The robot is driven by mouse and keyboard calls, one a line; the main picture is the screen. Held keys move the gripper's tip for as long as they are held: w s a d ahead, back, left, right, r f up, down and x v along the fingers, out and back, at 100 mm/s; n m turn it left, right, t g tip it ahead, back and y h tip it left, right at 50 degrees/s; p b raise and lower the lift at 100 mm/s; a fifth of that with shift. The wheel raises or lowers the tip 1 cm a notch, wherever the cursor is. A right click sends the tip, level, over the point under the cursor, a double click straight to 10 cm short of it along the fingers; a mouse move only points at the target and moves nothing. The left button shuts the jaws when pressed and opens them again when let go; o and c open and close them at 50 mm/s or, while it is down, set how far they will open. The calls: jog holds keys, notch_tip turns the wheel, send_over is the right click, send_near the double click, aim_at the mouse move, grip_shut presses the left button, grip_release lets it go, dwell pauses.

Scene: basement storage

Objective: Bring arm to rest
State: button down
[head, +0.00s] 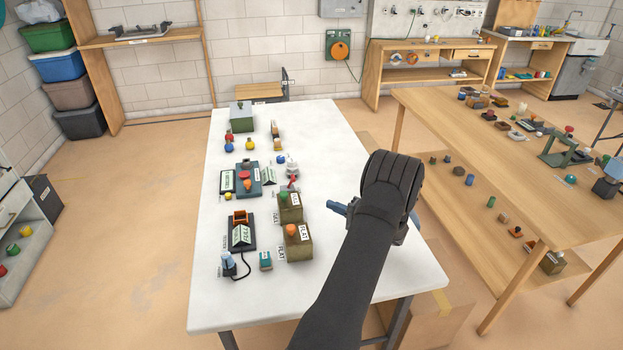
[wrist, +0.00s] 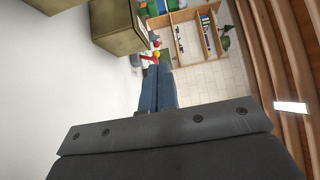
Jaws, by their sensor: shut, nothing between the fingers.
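My gripper (head: 335,207) is over the right part of the white table (head: 318,130) in the head view, with its blue fingers pointing left. My dark arm reaches up from the bottom of that view and hides part of the table's right edge. In the wrist view the gripper's blue fingers (wrist: 157,80) lie together, shut and empty. The fingers are to the right of two olive boxes with knobs, a rear box (head: 290,210) and a front box (head: 298,246). I see no contact with them. The gripper's exact height above the table is unclear.
A green box (head: 241,116) stands at the far end. The table's far right part is bare. A wooden table (head: 440,125) with several objects stands to the right.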

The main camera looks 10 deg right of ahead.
aim_at(296, 203)
dwell(0.3)
jog(key=x, duration=0.4)
jog(key=s+a+x, duration=0.1)
jog(key=x, duration=0.3)
jog(key=s+a+x, duration=0.1)
jog(key=x, duration=0.4)
jog(key=shift+a, duration=0.1)
jog(key=shift+d, duration=2.4)
